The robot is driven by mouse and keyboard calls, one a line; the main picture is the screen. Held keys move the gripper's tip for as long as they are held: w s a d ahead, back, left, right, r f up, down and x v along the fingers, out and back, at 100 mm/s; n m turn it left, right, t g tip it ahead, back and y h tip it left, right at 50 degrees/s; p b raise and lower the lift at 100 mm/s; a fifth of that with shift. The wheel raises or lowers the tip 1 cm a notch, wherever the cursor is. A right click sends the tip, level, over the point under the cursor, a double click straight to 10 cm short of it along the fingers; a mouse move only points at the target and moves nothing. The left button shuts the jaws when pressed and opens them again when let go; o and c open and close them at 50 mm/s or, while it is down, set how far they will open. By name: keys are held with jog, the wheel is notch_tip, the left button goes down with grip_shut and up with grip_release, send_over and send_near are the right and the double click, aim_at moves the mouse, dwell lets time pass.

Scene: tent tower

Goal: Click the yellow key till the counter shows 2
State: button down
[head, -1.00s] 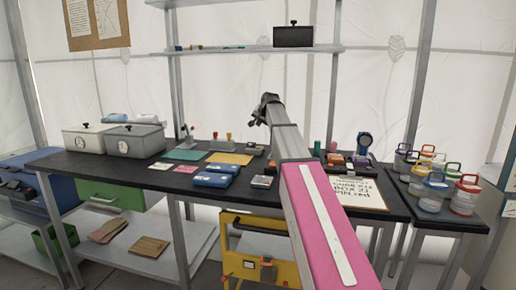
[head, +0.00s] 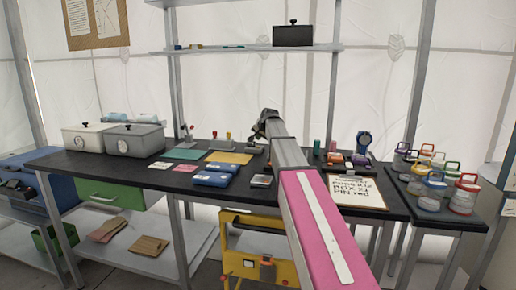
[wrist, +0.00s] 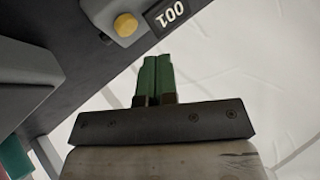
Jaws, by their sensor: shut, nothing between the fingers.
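In the wrist view, the yellow key (wrist: 125,25) is a round button on a grey housing near the top edge. The counter (wrist: 171,13) beside it appears upside down and seems to read 001. My gripper (wrist: 152,62) has its green fingers together with nothing between them. In the picture the fingertips lie below the key and counter, apart from the key. In the head view my gripper (head: 262,129) is above the dark bench. I cannot make out the key or counter there with certainty.
The dark bench (head: 140,176) holds two lidded bins (head: 134,138), blue boxes (head: 213,178), a yellow mat (head: 229,158) and a white sign (head: 355,191). Several coloured-lid jars (head: 463,198) stand at the right. A shelf (head: 220,49) runs behind.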

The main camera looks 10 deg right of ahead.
jog(key=shift+f, duration=0.7)
jog(key=shift+f, duration=0.1)
dwell(1.5)
jog(key=shift+f, duration=0.35)
jog(key=shift+f, duration=0.45)
dwell(0.7)
dwell(0.4)
jog(key=shift+r, duration=0.9)
jog(key=shift+r, duration=2.5)
